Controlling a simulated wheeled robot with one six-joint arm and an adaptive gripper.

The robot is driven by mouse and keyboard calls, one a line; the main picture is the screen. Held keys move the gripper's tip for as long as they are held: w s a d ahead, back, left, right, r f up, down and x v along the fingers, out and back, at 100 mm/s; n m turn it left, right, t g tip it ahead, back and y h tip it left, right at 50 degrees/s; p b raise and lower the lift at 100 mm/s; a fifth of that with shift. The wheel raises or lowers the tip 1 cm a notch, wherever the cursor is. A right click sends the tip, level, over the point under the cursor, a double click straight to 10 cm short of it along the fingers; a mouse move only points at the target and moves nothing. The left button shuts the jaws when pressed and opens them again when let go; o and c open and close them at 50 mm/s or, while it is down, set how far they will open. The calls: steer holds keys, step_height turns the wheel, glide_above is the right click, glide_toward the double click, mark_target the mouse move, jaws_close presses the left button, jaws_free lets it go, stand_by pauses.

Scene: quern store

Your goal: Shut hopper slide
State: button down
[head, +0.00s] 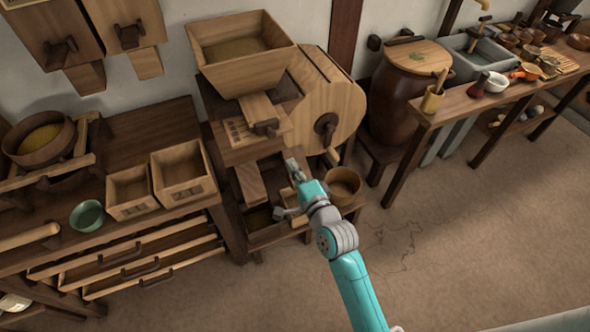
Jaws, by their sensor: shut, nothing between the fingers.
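The wooden hopper (240,58) stands at the back in the head view, with grain visible inside. A light wooden slide (257,108) sticks out from below its front, with a dark handle (266,128) at its near end. My gripper (291,163) is shut and empty. In the picture it is below and a little right of the handle, over the lower part of the mill stand (233,151), and looks apart from the slide. The slot behind the slide is hidden under the hopper.
A round wooden drum with a crank (327,124) stands right of the hopper. A round wooden tub (343,183) sits beside my gripper. Wooden boxes (128,192) and a green bowl (88,215) stand left. The floor (450,240) at right is clear.

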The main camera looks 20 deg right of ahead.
mark_target(274, 134)
steer(key=w, duration=1)
steer(key=shift+w+a, duration=0.2)
steer(key=shift+a, duration=0.05)
steer(key=w, duration=0.5)
steer(key=shift+w+r, duration=0.1)
steer(key=shift+r, duration=0.1)
